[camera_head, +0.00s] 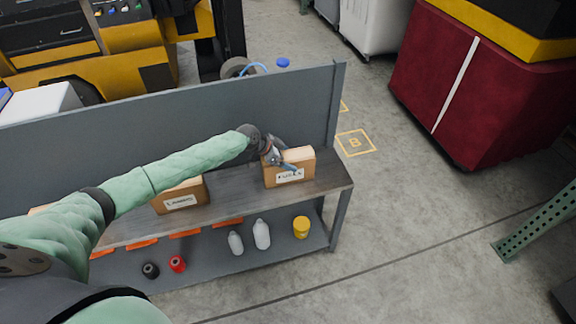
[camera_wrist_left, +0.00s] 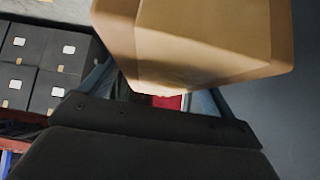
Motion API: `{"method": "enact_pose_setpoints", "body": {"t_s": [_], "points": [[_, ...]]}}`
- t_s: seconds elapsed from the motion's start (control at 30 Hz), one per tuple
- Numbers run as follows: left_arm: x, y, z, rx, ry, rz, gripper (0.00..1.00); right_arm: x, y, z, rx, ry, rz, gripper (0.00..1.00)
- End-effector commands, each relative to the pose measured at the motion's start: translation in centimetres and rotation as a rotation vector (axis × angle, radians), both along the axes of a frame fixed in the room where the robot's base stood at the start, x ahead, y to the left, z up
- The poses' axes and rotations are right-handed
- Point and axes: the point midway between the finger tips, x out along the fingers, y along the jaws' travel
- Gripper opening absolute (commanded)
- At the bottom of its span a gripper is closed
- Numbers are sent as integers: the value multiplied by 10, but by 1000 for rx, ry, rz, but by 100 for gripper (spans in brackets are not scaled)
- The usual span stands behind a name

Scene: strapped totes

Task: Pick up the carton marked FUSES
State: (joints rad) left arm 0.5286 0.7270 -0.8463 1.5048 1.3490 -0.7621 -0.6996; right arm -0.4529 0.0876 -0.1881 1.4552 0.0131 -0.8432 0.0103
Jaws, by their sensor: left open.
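A brown carton (camera_head: 302,155) with a white label stands at the right end of the grey bench shelf. The label seems to read FUSES, though a finger partly covers it. My left gripper (camera_head: 283,165) is at this carton's upper left, overlapping it in the head view. In the left wrist view, the carton (camera_wrist_left: 200,45) fills the top middle, with the open fingers (camera_wrist_left: 155,95) to either side of its near edge. The fingertips are hidden there, so I cannot tell whether they touch it. My right gripper is not in view.
A second labelled carton (camera_head: 180,199) stands left on the same shelf, below my left arm. A grey back panel (camera_head: 200,105) rises behind. White bottles (camera_head: 262,234) and a yellow container (camera_head: 301,227) are on the lower shelf.

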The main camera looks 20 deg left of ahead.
Motion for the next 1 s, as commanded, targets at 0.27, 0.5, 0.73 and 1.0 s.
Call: {"method": "enact_pose_setpoints", "body": {"t_s": [0.27,0.5,0.73,1.0], "points": [[3,-4,-5,1,0,1,89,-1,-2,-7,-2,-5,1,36],[3,-4,-5,0,-1,1,64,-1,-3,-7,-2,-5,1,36],[3,-4,-5,0,-1,1,18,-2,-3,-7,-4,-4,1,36],[4,-4,-3,-1,-3,1,0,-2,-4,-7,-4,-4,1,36]]}}
